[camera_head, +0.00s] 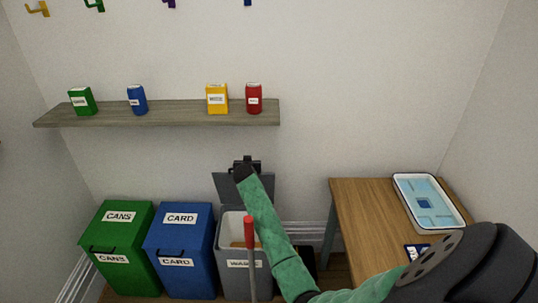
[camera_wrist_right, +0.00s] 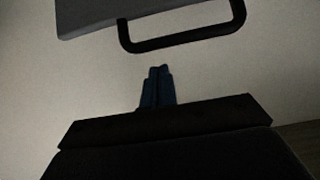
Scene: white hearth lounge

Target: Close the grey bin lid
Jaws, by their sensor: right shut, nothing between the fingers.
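The grey bin (camera_head: 229,225) stands at the right end of the bin row, with a white label partly hidden by a red-topped pole and my right arm. Its lid (camera_head: 229,188) is open, tilted up toward the wall. My right gripper (camera_head: 246,164) is at the lid's upper edge, and my green arm covers part of the lid and the bin opening. In the right wrist view the shut, empty fingers (camera_wrist_right: 157,87) point at bare wall. The lid's edge (camera_wrist_right: 90,12) and its black handle (camera_wrist_right: 185,40) are above them, apart in the picture. My left gripper is out of view.
A green CANS bin (camera_head: 117,218) and a blue CARD bin (camera_head: 180,219) stand shut to the left. A shelf (camera_head: 160,114) with several small containers hangs above. A wooden table (camera_head: 362,205) with a tray (camera_head: 405,190) is at the right. A red-topped pole (camera_head: 250,235) stands in front.

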